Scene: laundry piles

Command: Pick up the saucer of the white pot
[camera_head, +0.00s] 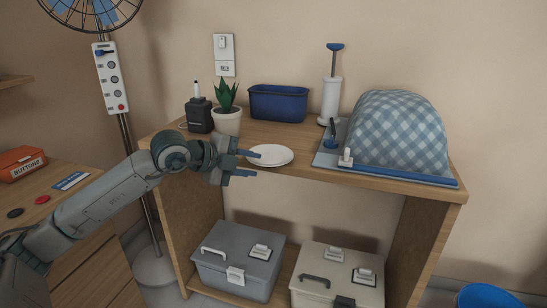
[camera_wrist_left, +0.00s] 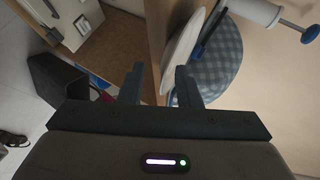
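The white saucer (camera_head: 271,155) lies on the shelf top at its front edge, in front of the white pot (camera_head: 227,122) with a green plant. My left gripper (camera_head: 249,163) is at the saucer's left rim, with one finger at about rim height and the other lower. In the left wrist view the gripper (camera_wrist_left: 159,80) is open. The saucer (camera_wrist_left: 182,45) shows there edge-on, its near end reaching between the fingertips, closer to the right finger. I cannot tell whether a finger touches it. My right gripper is out of view.
Grey (camera_head: 238,262) and beige (camera_head: 335,275) boxes stand below.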

